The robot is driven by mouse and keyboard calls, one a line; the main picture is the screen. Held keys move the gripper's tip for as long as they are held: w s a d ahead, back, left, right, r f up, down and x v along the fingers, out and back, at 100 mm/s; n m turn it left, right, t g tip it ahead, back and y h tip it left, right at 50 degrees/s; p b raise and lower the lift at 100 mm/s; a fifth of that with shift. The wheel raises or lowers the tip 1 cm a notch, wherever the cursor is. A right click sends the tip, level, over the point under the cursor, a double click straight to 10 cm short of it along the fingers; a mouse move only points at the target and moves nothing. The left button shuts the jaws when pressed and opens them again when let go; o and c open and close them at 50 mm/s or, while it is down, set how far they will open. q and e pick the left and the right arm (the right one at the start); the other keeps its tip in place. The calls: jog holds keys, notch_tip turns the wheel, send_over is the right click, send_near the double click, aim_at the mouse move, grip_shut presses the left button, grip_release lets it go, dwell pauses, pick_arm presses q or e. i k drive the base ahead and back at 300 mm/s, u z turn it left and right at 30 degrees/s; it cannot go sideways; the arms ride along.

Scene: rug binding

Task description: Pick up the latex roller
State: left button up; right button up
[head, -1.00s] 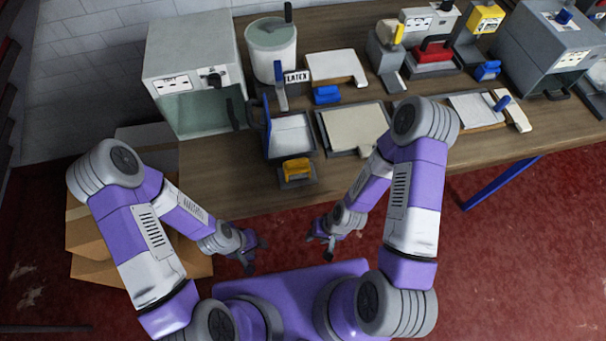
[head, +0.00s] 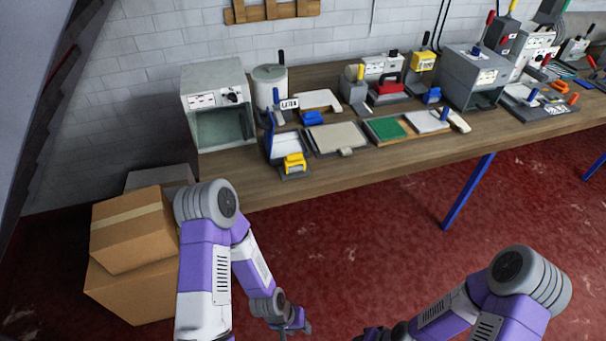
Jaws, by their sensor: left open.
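A shallow tray (head: 287,146) with a pale inside stands on the bench below the labelled latex bucket (head: 269,88). A tool with an upright blue handle (head: 275,97) stands at the tray's back edge, in front of the bucket; it looks like the latex roller, but its head is too small to make out. My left gripper (head: 298,326) is open and empty, low over the floor in front of the bench, well short of the tray. My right gripper (head: 368,335) is at the bottom edge, partly cut off; its jaws are unclear.
A yellow block tool (head: 294,162) sits at the bench's front edge. A grey cabinet (head: 216,101) stands left of the bucket. A beige pad tray (head: 336,138) and a green pad (head: 386,129) lie to the right. Cardboard boxes (head: 133,230) are stacked at left.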

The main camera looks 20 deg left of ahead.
aim_at(293, 162)
jog(key=u, duration=0.65)
jog(key=i, duration=0.75)
jog(key=u, duration=0.4)
